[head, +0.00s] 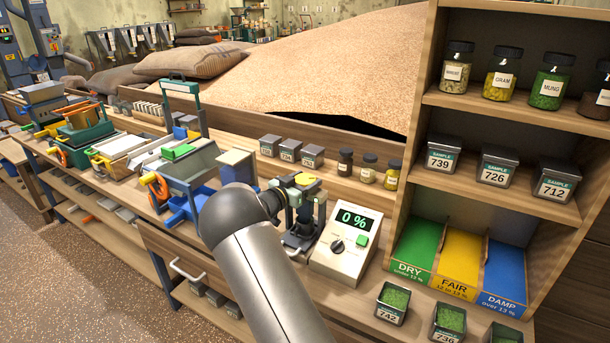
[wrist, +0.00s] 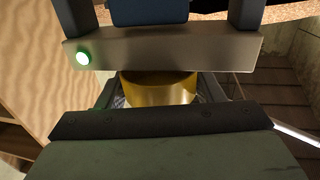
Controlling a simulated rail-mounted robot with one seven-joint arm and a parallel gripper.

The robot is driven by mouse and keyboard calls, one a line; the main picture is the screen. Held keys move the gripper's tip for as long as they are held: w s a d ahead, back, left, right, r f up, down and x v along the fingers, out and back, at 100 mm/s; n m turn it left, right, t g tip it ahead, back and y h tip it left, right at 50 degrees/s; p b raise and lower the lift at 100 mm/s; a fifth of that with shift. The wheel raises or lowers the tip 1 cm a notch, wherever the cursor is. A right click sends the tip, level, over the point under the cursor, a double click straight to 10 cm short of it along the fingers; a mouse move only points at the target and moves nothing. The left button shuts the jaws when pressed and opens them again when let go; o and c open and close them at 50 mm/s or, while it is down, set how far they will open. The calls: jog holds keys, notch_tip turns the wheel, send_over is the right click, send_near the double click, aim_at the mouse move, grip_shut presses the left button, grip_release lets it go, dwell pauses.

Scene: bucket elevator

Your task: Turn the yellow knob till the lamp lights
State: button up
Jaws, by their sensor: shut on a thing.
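The yellow knob (wrist: 158,90) is in the wrist view, just beyond the dark body of my gripper (wrist: 160,86). The fingers are at its two sides, and my gripper is shut on it. The knob's lower part is hidden. A grey metal bar (wrist: 170,52) runs across behind it. At the bar's left end a round lamp (wrist: 83,57) shows a bright whitish centre in a green ring and looks lit. In the head view the yellow top (head: 305,179) shows on the small press, with my gripper (head: 292,192) around it, partly hidden by my arm.
A moisture meter (head: 345,243) reading 0 % stands right of the press. Beyond it are a wooden shelf (head: 415,170) with jars and sample tins, and green, yellow and blue bins. Open sample tins (head: 392,303) stand in front. Machines with blue and orange parts (head: 180,175) crowd the bench at left.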

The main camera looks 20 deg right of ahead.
jog(key=shift+g, duration=0.3)
jog(key=o, duration=1)
jog(key=b+v, duration=0.3)
jog(key=v, duration=1.4)
jog(key=shift+s+a+f, duration=0.1)
jog(key=shift+a+f, duration=0.05)
jog(key=shift+a, duration=0.1)
